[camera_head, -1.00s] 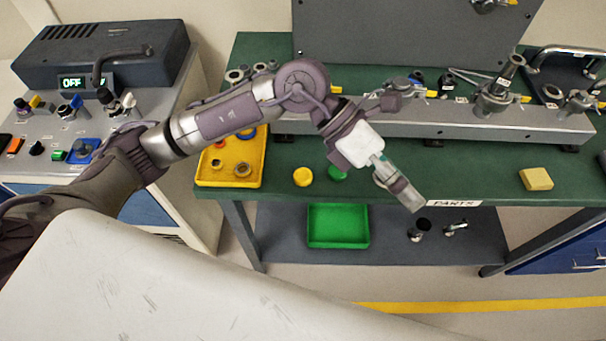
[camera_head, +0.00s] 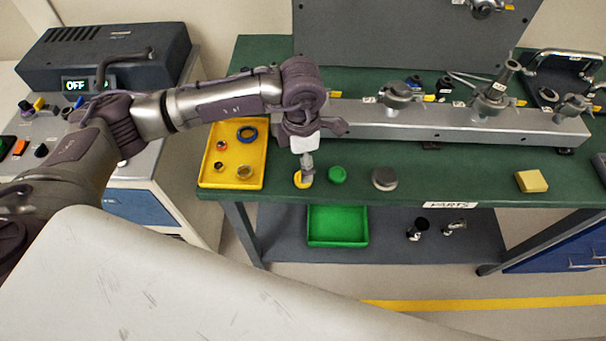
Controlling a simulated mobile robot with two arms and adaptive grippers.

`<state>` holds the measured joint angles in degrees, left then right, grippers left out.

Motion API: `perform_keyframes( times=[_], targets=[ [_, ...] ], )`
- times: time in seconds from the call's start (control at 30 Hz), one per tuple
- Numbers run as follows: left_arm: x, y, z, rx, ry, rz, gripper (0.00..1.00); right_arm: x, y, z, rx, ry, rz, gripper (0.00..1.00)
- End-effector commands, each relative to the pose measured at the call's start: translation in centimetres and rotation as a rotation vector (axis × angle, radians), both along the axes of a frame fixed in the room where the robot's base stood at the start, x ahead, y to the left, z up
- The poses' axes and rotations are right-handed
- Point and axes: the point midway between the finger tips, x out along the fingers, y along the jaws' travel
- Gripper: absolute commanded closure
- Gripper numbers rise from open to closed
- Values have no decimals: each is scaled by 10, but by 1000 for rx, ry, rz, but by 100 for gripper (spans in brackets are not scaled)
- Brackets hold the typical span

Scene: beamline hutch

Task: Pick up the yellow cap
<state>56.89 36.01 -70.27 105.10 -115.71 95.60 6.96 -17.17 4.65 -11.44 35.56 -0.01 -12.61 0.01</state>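The yellow cap (camera_head: 298,181) lies on the green bench top, just right of the yellow tray. My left gripper (camera_head: 306,178) points down from above, right at the cap, and its fingers cover part of it. The fingers look close together, but at this size I cannot tell whether they touch or grip the cap. My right gripper is not in view.
A green cap (camera_head: 337,174) and a grey cap (camera_head: 384,179) stand in a row to the right. The yellow tray (camera_head: 204,176) holds several rings. A metal rail (camera_head: 450,124) with fittings runs behind. A yellow block (camera_head: 531,181) lies at right.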

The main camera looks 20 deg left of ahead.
Motion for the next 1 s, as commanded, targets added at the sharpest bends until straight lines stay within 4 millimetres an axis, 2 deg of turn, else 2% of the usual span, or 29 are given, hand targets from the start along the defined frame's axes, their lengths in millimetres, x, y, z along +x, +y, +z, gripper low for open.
perform_keyframes(
  times=[0.17,0.27,0.4,0.7,0.77,0.97,1.0],
  targets=[
    [-3,0,-12,0,5,0,27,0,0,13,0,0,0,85],
    [-4,1,-27,1,6,0,27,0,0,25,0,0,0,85],
    [-3,1,-47,0,2,1,27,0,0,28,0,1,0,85],
    [-3,1,-55,-2,0,-1,27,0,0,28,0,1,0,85],
    [-3,1,-55,-2,0,-1,35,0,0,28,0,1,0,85],
    [-2,1,-54,-2,0,-1,68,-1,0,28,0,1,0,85],
    [-2,1,-54,-2,0,-1,70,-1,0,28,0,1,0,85]
  ],
)
